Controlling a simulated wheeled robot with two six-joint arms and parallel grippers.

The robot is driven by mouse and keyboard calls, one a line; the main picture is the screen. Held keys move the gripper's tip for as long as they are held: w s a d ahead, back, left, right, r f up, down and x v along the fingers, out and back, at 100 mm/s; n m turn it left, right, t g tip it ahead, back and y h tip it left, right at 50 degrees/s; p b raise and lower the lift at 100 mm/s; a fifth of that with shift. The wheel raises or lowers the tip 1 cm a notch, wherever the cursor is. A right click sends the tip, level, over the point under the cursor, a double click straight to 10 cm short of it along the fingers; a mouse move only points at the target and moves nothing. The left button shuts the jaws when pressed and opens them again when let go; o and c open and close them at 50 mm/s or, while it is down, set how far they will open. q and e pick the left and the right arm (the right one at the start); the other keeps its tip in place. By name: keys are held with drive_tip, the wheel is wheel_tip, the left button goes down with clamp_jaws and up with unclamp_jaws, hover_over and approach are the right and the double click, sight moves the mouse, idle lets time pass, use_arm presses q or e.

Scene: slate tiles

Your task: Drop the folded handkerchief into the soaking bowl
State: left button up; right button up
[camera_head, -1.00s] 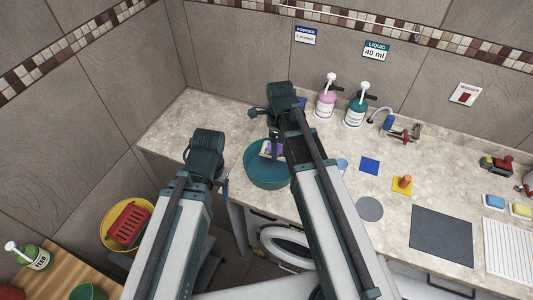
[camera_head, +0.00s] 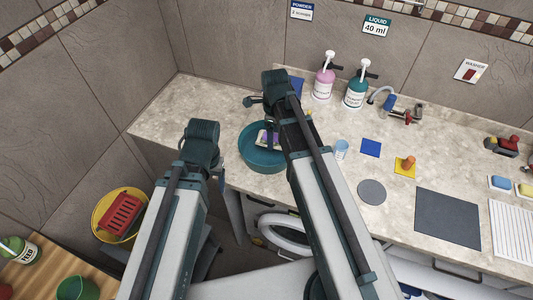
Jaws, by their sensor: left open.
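The teal soaking bowl (camera_head: 249,160) stands on the counter near its front edge, left of the middle. A purple patch with a pale edge, likely the folded handkerchief (camera_head: 267,137), shows at the far inner side of the bowl. My right arm partly covers it, and I cannot tell whether it rests in the bowl or is above it. My left gripper (camera_head: 218,170) is open, left of the bowl and apart from it. My right arm reaches past the bowl's right side; its gripper (camera_head: 252,101) is too small and dark to read.
Pink (camera_head: 323,85) and teal (camera_head: 354,94) pump bottles stand behind. A clear cup (camera_head: 341,149), blue square (camera_head: 370,147), yellow square (camera_head: 402,168) and grey disc (camera_head: 371,192) lie to the right.

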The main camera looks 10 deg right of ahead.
drive_tip(key=shift+f, duration=0.25)
drive_tip(key=o, duration=1.1)
drive_tip(key=shift+o, duration=0.2)
drive_tip(key=shift+r, duration=0.1)
wheel_tip(320, 180, up, 14)
drive_tip(key=p, duration=1.4)
drive_tip(key=shift+f, duration=0.3)
wheel_tip(320, 180, down, 13)
drive_tip(key=b, duration=1.3)
drive_tip(key=shift+r, duration=0.1)
